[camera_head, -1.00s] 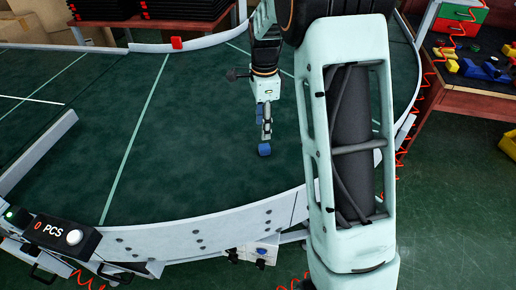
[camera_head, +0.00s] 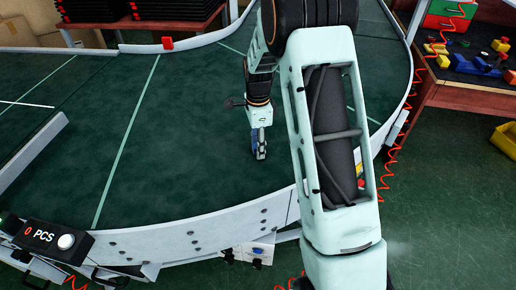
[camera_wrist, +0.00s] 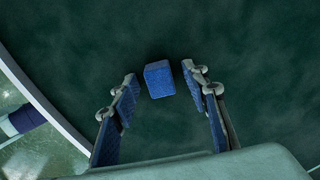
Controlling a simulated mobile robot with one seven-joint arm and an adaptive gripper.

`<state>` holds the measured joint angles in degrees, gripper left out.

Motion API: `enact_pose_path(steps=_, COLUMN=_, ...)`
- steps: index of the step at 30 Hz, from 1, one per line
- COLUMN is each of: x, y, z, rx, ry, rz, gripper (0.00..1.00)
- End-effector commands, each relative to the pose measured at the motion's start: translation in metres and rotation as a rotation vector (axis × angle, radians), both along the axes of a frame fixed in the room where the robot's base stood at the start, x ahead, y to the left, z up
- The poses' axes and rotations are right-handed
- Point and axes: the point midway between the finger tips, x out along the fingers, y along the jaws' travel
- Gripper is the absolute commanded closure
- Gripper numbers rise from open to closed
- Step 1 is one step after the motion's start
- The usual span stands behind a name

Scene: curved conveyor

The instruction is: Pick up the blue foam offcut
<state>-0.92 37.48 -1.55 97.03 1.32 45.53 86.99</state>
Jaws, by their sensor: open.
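The blue foam offcut (camera_wrist: 158,80) is a small blue block lying on the dark green conveyor belt. In the wrist view it sits between the tips of my gripper (camera_wrist: 159,74), with a gap on either side, so neither finger touches it. The fingers are spread open, with blue pads on their inner faces. In the head view my gripper (camera_head: 260,152) points down over the belt near the curved front rail. The offcut cannot be told clearly from the fingers there.
The curved conveyor's grey side rail (camera_head: 190,236) runs along the front. A PCS counter box (camera_head: 50,240) is at the lower left. A workbench (camera_head: 465,90) with coloured parts stands at the right, and a yellow bin (camera_head: 505,140) is on the floor. The belt left of my gripper is clear.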

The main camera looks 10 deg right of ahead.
Motion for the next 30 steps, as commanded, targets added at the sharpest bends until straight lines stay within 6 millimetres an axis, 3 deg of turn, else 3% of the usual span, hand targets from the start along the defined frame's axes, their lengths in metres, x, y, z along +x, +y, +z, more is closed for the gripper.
enact_pose_path(steps=2, x=0.000, y=0.000, z=0.000, rx=0.000, ry=0.000, rz=0.000, gripper=0.59)
enact_pose_path(steps=10, x=0.000, y=0.000, z=0.001, rx=0.000, ry=0.000, rz=0.000, gripper=0.88)
enact_pose_path(steps=23, x=0.000, y=0.000, z=0.004, rx=0.000, ry=-0.001, rz=0.000, gripper=0.89)
enact_pose_path(steps=30, x=0.001, y=0.000, z=0.031, rx=-0.001, ry=-0.005, rz=0.000, gripper=0.89)
